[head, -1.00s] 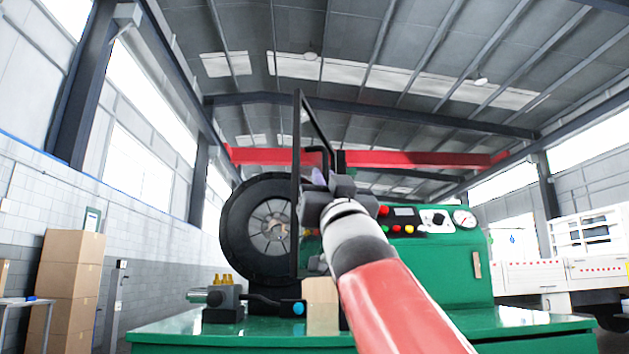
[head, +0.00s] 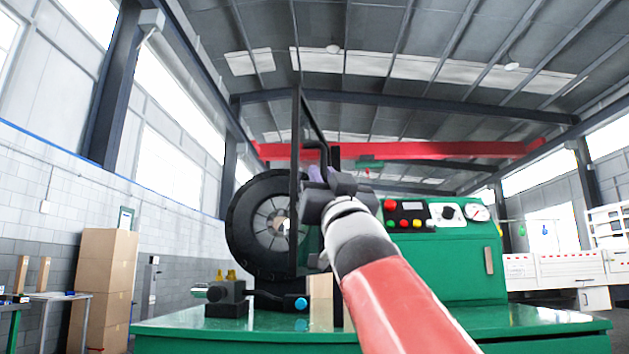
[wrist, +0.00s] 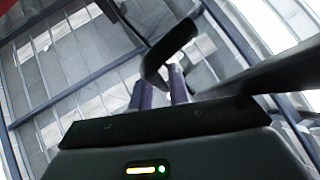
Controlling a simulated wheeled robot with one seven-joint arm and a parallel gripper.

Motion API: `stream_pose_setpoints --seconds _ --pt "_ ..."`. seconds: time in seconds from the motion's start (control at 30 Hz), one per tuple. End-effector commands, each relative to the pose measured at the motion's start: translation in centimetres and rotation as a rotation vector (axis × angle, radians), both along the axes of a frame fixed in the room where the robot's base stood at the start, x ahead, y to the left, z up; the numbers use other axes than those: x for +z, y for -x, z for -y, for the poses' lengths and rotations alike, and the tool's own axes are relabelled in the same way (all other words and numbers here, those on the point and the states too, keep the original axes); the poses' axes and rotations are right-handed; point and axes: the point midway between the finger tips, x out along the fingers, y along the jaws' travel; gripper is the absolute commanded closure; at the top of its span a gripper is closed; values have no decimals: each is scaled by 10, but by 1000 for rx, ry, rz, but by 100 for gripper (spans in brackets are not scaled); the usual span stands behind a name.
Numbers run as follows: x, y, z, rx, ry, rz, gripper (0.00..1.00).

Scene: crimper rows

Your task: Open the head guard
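The head guard (head: 296,125) is a dark, thin upright frame in the head view, seen almost edge-on. It stands swung out in front of the round black crimper head (head: 243,222). Its dark bent handle (head: 326,150) sticks out near the middle of the frame. My gripper (head: 316,176) is at this handle. In the wrist view the handle (wrist: 170,50) curves down between my two purplish-grey fingers (wrist: 160,90), which look shut on it. The contact itself is partly hidden.
The green machine (head: 452,265) carries a control panel (head: 425,214) right of my arm. A dark fitting (head: 228,297) sits on the green bench (head: 200,328). Stacked cardboard boxes (head: 105,275) and a table (head: 45,297) stand at the left.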

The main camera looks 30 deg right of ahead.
Motion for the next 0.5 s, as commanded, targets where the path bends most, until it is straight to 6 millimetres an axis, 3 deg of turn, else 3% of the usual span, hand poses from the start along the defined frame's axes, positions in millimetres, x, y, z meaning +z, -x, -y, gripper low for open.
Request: stream_pose_setpoints --seconds 0.1,0.37,0.5 --pt "0 0 0 -1 1 -1 68" --pt "-3 1 0 -1 1 -2 68" --pt "-16 12 -2 -1 2 -1 68"
